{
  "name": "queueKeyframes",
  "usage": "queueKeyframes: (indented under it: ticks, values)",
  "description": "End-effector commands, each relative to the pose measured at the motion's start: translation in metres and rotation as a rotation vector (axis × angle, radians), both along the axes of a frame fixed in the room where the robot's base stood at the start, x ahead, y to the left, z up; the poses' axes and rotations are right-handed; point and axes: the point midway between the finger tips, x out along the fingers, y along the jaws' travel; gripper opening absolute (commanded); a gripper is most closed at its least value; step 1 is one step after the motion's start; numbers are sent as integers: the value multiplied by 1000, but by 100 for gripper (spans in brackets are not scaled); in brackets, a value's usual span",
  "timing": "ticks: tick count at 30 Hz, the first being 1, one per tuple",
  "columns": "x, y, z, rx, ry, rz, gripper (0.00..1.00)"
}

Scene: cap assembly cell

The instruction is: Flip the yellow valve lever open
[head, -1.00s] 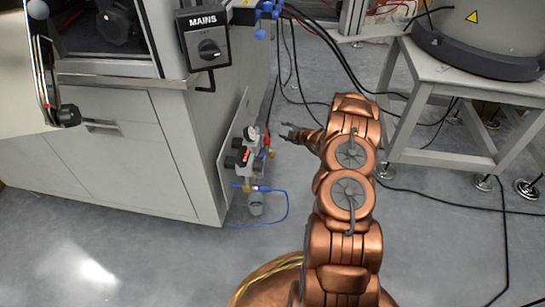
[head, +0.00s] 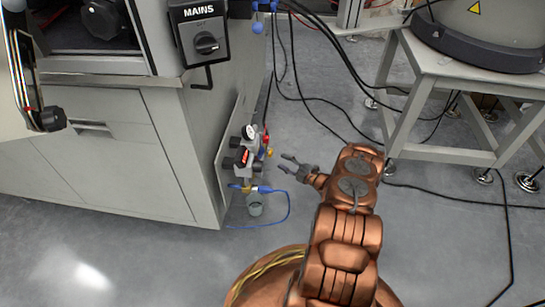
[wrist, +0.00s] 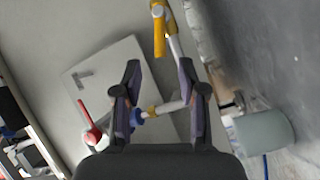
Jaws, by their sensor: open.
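The yellow valve lever (wrist: 159,32) shows at the top of the wrist view, on a pipe fitting beyond my fingertips. Its bar runs roughly up and down in that picture. In the head view, a small yellow part (head: 269,153) shows at the right of the valve assembly, too small to tell whether it is this lever. The fingers partly cover the piping behind.
A red handle (wrist: 86,115) is left of my fingers, and a grey cylindrical bowl (wrist: 264,132) is at right. A gauge (head: 250,131) and a blue hose (head: 288,210) are on the assembly.

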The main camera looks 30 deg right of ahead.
Motion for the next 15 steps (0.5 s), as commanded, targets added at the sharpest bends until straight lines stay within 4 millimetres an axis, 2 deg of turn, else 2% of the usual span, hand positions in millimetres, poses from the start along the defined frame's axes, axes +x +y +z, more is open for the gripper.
queueKeyframes:
  ticks: [9,15]
  values:
    - [43,16,-3,0,0,0,41]
    - [59,21,-1,1,0,-2,41]
